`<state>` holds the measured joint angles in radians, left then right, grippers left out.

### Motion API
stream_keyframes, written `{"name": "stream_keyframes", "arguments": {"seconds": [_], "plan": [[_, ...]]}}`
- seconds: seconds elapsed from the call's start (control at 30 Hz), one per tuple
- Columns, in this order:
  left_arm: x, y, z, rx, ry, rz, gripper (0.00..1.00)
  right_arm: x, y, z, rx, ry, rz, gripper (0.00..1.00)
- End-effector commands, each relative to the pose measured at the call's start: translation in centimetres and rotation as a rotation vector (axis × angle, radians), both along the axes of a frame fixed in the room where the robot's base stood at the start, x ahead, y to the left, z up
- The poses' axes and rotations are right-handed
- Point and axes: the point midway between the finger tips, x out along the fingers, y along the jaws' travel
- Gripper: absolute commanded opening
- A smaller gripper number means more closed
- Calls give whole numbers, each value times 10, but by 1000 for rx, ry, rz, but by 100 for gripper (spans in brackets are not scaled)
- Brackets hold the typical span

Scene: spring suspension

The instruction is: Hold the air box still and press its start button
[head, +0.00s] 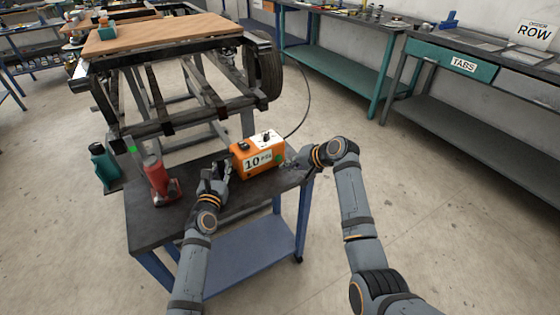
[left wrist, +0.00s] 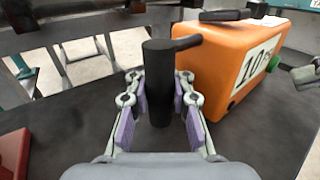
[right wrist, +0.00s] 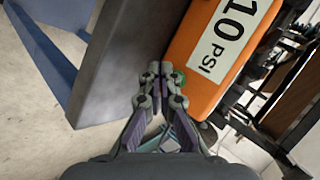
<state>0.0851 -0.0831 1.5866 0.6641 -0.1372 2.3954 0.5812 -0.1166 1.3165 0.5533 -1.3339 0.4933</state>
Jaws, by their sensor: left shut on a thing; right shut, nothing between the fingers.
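The orange air box (head: 243,172) with a "10 PSI" label sits on the dark top of a small cart. Its green start button (head: 279,154) is on the front face, right of the label. My left gripper (head: 216,179) is shut on a black upright handle (left wrist: 158,95) at the box's left side. My right gripper (head: 290,160) is shut and empty at the box's right end. In the right wrist view its fingertips (right wrist: 161,70) are close beside the green button (right wrist: 181,78), partly covering it; I cannot tell whether they touch.
A metal frame (head: 180,115) stands behind. A hose (head: 306,105) runs up behind the box. Open floor lies right.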

Motion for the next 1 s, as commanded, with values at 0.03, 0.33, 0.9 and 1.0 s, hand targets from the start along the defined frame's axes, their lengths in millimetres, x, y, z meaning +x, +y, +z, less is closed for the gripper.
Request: {"name": "stream_keyframes", "arguments": {"seconds": [0.03, 0.33, 0.9, 1.0], "plan": [[0, 0, 0, 0, 0, 0, 0, 0, 0, 0, 0, 0, 0, 0], [0, 0, 0, 0, 0, 0, 0, -16, -10, -1, -2, 0, -2, 0], [0, 0, 0, 0, 0, 0, 0, -43, -26, 0, -1, 0, 0, 0], [0, 0, 0, 0, 0, 0, 0, -43, -26, 0, -1, 0, 0, 0]]}}
